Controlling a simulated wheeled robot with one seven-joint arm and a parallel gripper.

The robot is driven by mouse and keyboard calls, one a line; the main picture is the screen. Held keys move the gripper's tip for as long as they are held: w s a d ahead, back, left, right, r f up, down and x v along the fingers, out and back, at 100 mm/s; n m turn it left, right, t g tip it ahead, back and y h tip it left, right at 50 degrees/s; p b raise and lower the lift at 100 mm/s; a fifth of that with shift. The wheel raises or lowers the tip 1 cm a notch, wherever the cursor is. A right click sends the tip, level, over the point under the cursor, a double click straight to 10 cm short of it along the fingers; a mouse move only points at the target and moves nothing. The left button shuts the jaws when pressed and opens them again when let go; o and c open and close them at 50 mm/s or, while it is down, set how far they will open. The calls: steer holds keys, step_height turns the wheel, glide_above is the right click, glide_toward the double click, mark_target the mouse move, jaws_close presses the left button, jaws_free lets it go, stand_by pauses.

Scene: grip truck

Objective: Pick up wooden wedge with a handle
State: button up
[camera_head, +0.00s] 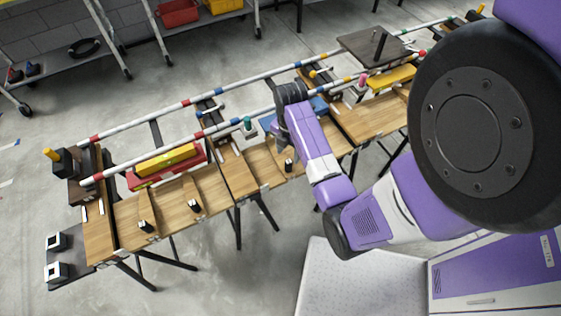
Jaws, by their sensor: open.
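Several light wooden pieces lie on the wooden table, each with a small black-and-white knob at its front end. One wooden wedge with a handle (289,166) is just left of my forearm. Others are farther left, one wedge in the middle (194,205) and one near the left end (146,226). Their slope is hard to make out at this size. My gripper (282,131) is small and dark, pointing down over the table behind the nearest wedge. It is open and apart from the knobs. My wrist and forearm partly hide the area around it.
A dark plate (372,47) stands at the back right.

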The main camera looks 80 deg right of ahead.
mark_target(289, 161)
steer(key=shift+s+a+f+p, duration=0.1)
steer(key=shift+f+p, duration=0.1)
steer(key=shift+f, duration=1.55)
steer(key=shift+s+a+f+p, duration=0.1)
steer(key=shift+f+p, duration=0.05)
steer(key=shift+f, duration=1.55)
jaws_close()
